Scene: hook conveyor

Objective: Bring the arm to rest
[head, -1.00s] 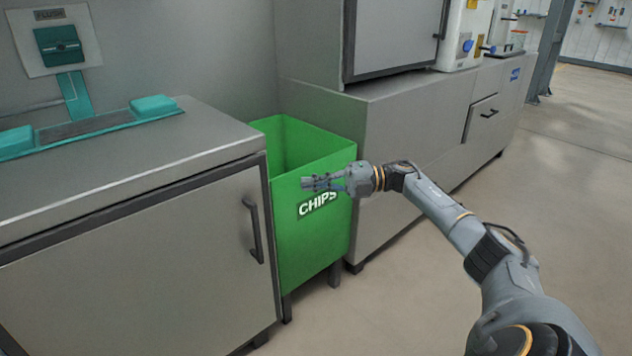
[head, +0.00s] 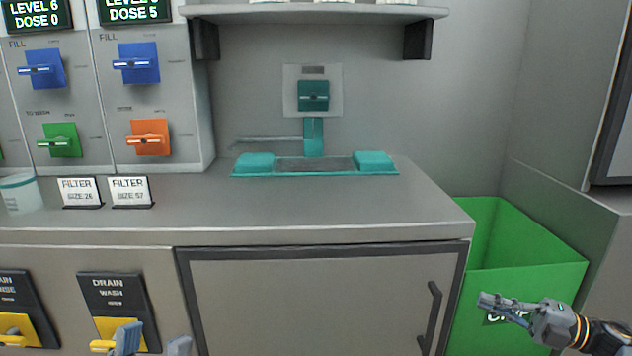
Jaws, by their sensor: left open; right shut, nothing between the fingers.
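My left gripper (head: 152,342) only just shows at the bottom edge, left of centre. Its two fingertips are apart with nothing seen between them. The rest of the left arm is out of the picture.
The grey counter (head: 300,212) carries a teal fixture (head: 315,165), two FILTER signs (head: 130,192) and a white cup (head: 20,193). A dispenser panel (head: 105,100) stands at the left. A cabinet door (head: 320,305) and yellow DRAIN levers (head: 120,330) face me.

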